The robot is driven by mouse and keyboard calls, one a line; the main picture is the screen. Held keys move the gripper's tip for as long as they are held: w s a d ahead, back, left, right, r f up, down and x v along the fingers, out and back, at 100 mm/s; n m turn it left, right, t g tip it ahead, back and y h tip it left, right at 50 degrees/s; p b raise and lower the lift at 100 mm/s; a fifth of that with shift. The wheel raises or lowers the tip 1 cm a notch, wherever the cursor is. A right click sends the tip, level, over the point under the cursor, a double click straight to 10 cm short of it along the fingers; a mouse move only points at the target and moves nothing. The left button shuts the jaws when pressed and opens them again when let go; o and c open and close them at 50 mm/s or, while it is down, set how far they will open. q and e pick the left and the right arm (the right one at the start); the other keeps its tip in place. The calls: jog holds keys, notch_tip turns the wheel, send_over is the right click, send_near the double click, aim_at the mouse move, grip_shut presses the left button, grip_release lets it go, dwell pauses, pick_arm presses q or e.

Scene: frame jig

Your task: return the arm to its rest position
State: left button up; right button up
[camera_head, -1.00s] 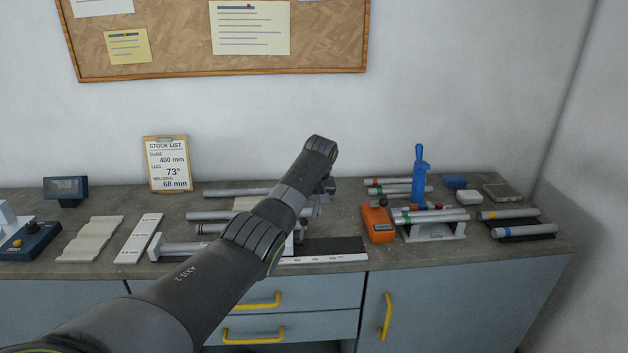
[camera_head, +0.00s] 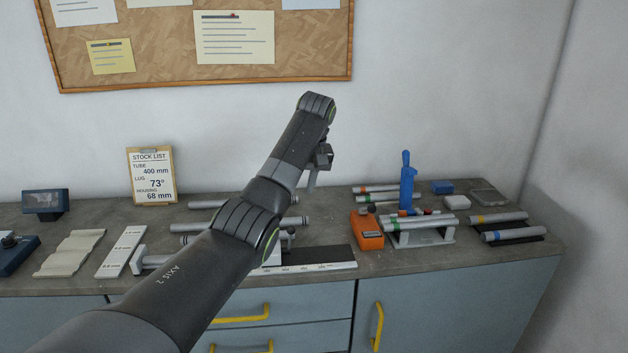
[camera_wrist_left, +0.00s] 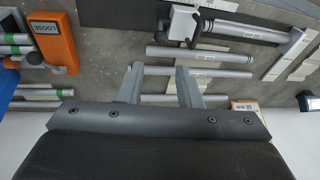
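My left arm (camera_head: 215,240) reaches in from the lower left across the head view, over the bench. My left gripper (camera_head: 313,178) is above the bench behind the forearm, mostly seen from the side. In the left wrist view its two fingers (camera_wrist_left: 160,88) stand apart, with nothing held between them. Grey tubes (camera_wrist_left: 200,53) lie on the bench beyond the fingertips. My right gripper is in neither view.
The grey bench (camera_head: 335,215) carries a stock list board (camera_head: 151,177), an orange device (camera_head: 367,230), a blue upright tool (camera_head: 407,185) and a rack with tubes (camera_head: 424,237). A corkboard (camera_head: 150,60) hangs on the wall. The air above the bench's right side is clear.

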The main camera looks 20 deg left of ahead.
pick_arm(q)
jog(key=s+f+m, duration=0.1)
jog(key=s+f, duration=0.2)
jog(key=f, duration=0.6)
jog(key=s+f+m, duration=0.1)
jog(key=s+f, duration=0.1)
jog(key=f, duration=0.6)
jog(key=s+d+f+m+t, duration=0.1)
jog(key=s+f+m, duration=0.1)
jog(key=s+f, duration=1.15)
jog(key=s+d+m+t+h, duration=0.1)
jog(key=s+d+m+t, duration=0.15)
jog(key=s, duration=2.75)
notch_tip(320, 180, down, 23)
jog(key=w+a+g, duration=0.1)
jog(key=g, duration=0.1)
jog(key=s+d+f+g, duration=0.1)
jog(key=s+f, duration=1.4)
jog(key=f, duration=0.2)
jog(key=shift+s+h, duration=0.15)
jog(key=shift+h, duration=0.25)
